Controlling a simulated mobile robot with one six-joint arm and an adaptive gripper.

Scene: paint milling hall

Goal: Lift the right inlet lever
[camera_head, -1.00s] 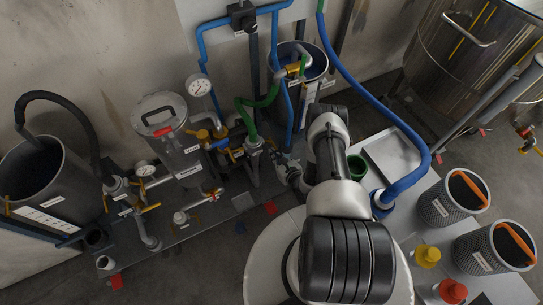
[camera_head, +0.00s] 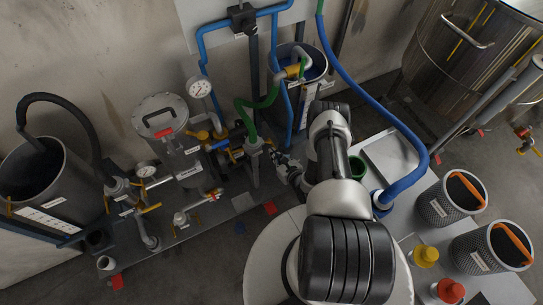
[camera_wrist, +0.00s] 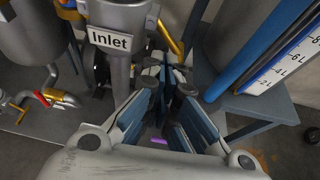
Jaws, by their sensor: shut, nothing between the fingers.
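In the wrist view, a pipe body with a white "Inlet" label (camera_wrist: 110,39) stands at the upper left of my fingers. A yellow lever (camera_wrist: 170,38) slants down on the right side of this body and looks like the right inlet lever. My gripper (camera_wrist: 165,82) is shut and empty, its tips just below the lever's lower end. I cannot tell whether they touch it. In the head view, my gripper (camera_head: 277,158) is beside the valve pipework at the foot of the green hose, and the lever is hard to make out there.
A steel vessel (camera_head: 172,140) and a pressure gauge (camera_head: 200,88) stand left of my gripper. A green hose (camera_head: 262,106) and a blue-rimmed tank (camera_head: 305,62) are close behind. In the wrist view, a blue pipe (camera_wrist: 240,50) and a level scale (camera_wrist: 290,60) bound the right side.

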